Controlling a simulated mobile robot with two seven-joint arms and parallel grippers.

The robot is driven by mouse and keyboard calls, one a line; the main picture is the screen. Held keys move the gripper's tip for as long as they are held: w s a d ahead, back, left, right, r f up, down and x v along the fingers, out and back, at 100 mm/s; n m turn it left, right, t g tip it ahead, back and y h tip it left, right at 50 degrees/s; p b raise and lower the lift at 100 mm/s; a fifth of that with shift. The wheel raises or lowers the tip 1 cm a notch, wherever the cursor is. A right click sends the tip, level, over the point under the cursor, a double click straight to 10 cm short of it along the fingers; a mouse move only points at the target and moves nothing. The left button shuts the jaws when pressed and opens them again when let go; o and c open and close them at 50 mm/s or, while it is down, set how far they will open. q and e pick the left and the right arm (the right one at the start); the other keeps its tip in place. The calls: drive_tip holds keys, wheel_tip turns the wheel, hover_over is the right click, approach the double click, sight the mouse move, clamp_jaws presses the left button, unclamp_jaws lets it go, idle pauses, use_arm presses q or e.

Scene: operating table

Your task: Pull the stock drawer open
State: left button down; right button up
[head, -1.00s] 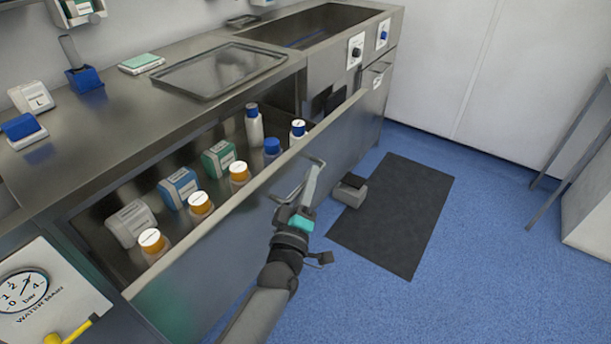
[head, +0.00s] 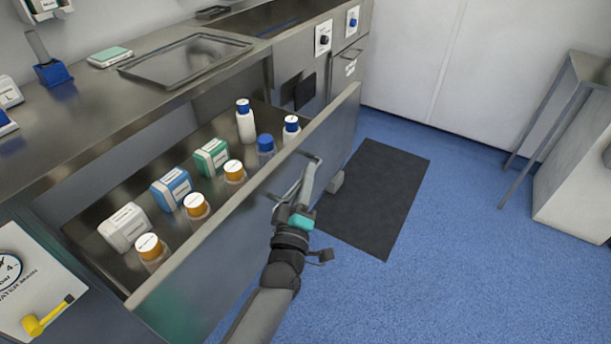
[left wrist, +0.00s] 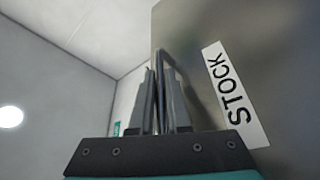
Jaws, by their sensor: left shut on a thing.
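The stock drawer (head: 225,235) stands pulled out from the steel counter, with its inside showing in the head view. It holds white, blue and green boxes, orange-capped jars and blue-capped bottles, all upright. Its front with the STOCK label (left wrist: 235,95) shows in the left wrist view. My left gripper (head: 304,190) is shut on the drawer's bar handle (head: 314,160). In the left wrist view the left gripper's fingers (left wrist: 160,98) stand on both sides of the handle bar (left wrist: 159,70). My right gripper is not in view.
The steel counter (head: 95,130) carries a tray (head: 185,60) and a sink (head: 290,15). A dark mat (head: 375,200) lies on the blue floor right of the drawer. A metal-legged table (head: 570,90) stands at the far right. Floor between is clear.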

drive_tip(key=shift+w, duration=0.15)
use_arm(q)
drive_tip(key=c, duration=0.9)
unclamp_jaws()
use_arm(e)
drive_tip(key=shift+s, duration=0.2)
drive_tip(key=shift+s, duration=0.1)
use_arm(q)
drive_tip(key=shift+s+a+f, duration=0.1)
drive_tip(key=shift+s+a, duration=0.05)
drive_tip(key=shift+s, duration=0.35)
drive_tip(key=p+v, duration=0.3)
drive_tip(key=v, duration=1.1)
drive_tip(key=shift+s, duration=0.1)
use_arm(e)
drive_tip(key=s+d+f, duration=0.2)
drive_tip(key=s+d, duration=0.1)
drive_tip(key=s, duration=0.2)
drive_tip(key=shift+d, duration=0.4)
